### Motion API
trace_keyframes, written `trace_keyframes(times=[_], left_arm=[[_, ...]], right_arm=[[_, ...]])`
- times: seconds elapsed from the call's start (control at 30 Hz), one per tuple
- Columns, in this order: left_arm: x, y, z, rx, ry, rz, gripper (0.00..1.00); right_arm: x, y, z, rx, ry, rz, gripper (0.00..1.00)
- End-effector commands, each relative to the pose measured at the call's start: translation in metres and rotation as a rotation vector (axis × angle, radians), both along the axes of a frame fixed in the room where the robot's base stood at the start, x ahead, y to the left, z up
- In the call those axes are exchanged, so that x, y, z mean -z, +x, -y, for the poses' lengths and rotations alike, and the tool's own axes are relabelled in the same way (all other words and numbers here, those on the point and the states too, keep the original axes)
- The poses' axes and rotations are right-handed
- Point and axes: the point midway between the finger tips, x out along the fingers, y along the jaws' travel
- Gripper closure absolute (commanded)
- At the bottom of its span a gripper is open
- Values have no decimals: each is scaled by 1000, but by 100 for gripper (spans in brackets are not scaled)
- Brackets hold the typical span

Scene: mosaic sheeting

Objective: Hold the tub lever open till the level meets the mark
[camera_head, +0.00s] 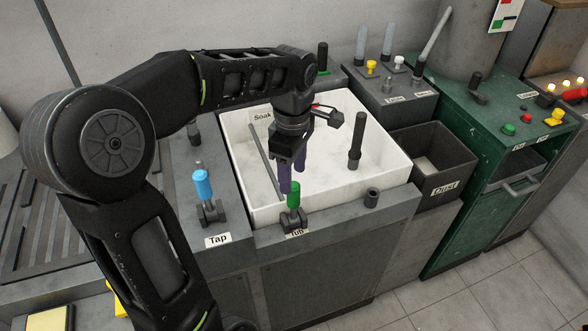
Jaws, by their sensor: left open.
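The tub lever (293,196) has a green handle and stands upright on a dark bracket at the front rim, above a partly hidden "Tub" label. The white tub (391,157) behind it has a "Soak" label at its back left. I cannot make out a liquid level or a mark inside it. My left gripper (291,180) is open, with purple fingers pointing down. In the picture its fingertips are just above and behind the green handle, and I cannot tell whether they touch it. My right gripper is not in view.
A blue-handled tap lever (203,184) stands left of the tub lever. A dark post (356,141) rises at the tub's right side, and a thin rod (265,160) leans at its left. A dust bin (433,142) and a green machine (489,113) stand to the right.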

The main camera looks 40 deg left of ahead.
Motion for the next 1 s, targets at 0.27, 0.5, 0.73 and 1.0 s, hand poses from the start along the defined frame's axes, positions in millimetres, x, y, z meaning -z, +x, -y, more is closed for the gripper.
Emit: trace_keyframes(times=[0.27, 0.5, 0.73, 1.0], left_arm=[[20, -1, 0, 0, -1, -3, 46], [56, -1, 0, 0, -2, -5, 46], [77, 0, 0, 0, -1, -2, 46], [78, 0, 0, 1, -1, 0, 46]], right_arm=[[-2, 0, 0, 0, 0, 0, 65], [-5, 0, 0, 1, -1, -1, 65], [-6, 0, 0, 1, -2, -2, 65], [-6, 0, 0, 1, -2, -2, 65]])
